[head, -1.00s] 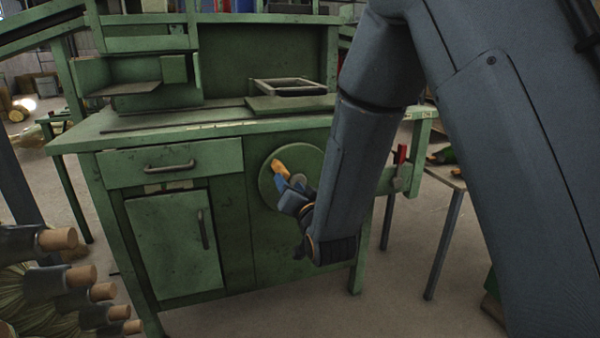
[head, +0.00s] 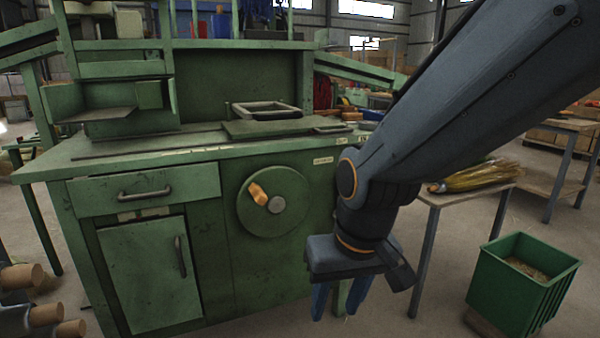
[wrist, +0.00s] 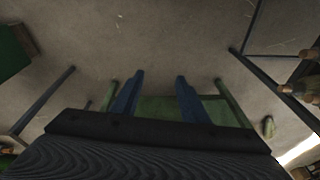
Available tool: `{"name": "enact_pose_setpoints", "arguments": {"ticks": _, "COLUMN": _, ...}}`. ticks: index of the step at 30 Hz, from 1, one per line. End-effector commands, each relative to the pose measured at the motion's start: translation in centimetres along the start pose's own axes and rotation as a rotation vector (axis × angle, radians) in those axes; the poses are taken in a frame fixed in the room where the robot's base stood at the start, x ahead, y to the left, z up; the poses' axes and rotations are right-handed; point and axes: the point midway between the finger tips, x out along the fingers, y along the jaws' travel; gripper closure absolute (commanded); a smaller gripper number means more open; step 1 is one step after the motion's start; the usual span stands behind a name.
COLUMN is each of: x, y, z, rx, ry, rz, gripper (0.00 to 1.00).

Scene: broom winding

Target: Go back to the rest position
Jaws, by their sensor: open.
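My gripper (head: 338,298) hangs in front of the right end of the green workbench (head: 205,152) in the head view, with its blue fingers pointing down. The fingers stand apart with nothing between them, and they also show apart in the wrist view (wrist: 157,97). The round green wheel (head: 288,220) with its orange handle (head: 258,195) is on the bench front, left of my gripper and clear of it.
A small table (head: 425,199) with a straw broom bundle (head: 480,175) stands right of the bench. A green bin (head: 522,285) is at the lower right. Wooden handle ends (head: 45,314) show at the lower left. The floor (head: 270,322) before the bench is clear.

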Motion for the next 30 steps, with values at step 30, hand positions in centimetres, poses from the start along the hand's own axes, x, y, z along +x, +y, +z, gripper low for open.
{"name": "enact_pose_setpoints", "arguments": {"ticks": 30, "x": -11.8, "y": 5.9, "z": 6.4, "rx": 0.12, "ry": -0.208, "rz": 0.056, "gripper": 0.59}}
